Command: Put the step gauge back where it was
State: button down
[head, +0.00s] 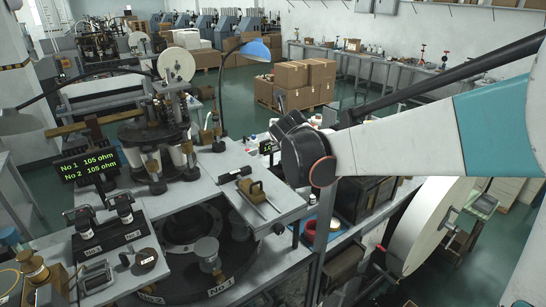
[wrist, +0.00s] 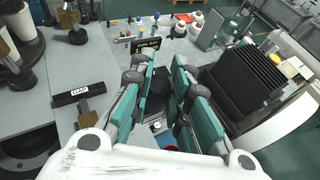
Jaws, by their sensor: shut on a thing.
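My gripper (wrist: 164,66) has its two teal-padded fingers close around a dark piece (wrist: 160,86), which appears to be the step gauge. The fingers and shadow hide most of its shape. In the head view, the dark end of my arm is above the right edge of the grey bench (head: 222,157). A black block labelled GAP (wrist: 76,94) lies on the bench left of my gripper in the wrist view. A brown block (wrist: 87,119) is beside it. The brown block also shows in the head view (head: 254,189).
A small dark sign (wrist: 146,45) stands beyond my fingertips, with small bottles (wrist: 197,20) behind it. A black ribbed box (wrist: 246,80) is to the right. A round machine (head: 207,250) and a display (head: 88,165) stand left of my arm. The bench edge is close.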

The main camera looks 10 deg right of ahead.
jog(key=shift+f+b, duration=0.65)
jog(key=shift+f, duration=8.1)
jog(key=shift+f, duration=0.15)
jog(key=c, duration=1.7)
grip_release()
jog(key=shift+w, duration=0.1)
jog(key=shift+o, duration=0.9)
